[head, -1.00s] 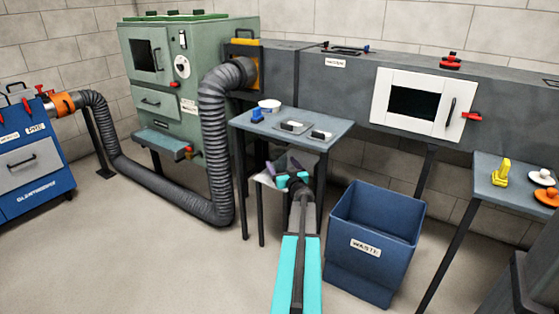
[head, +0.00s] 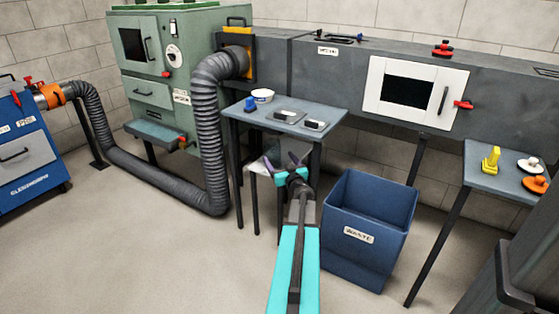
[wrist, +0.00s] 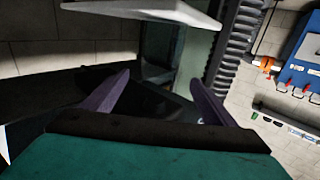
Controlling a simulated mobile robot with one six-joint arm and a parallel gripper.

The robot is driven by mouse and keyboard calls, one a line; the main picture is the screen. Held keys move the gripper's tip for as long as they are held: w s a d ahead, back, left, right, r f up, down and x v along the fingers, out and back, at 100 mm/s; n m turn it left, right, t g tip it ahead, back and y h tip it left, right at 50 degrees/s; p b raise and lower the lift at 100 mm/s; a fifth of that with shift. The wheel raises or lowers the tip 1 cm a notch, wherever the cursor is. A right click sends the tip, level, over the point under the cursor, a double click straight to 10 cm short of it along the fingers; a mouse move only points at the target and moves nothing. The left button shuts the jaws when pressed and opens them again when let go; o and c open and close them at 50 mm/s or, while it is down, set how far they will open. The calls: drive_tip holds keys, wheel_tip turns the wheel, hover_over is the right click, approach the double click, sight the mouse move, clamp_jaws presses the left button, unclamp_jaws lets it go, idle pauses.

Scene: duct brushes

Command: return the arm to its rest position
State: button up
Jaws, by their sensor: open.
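My gripper (head: 293,160) is in the lower middle of the head view, on my teal arm. It is in front of the small grey table (head: 255,113), below its top as the picture shows it. Its two dark purple fingers are spread apart. In the wrist view the fingers of my gripper (wrist: 158,88) also stand wide apart, with nothing held between them.
A blue waste bin (head: 345,262) stands just right of my arm. A grey side table (head: 478,170) holds a yellow tool and two brushes. A ribbed hose (head: 212,150) runs left of the small table. The floor at front left is clear.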

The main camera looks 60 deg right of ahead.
idle(0.4)
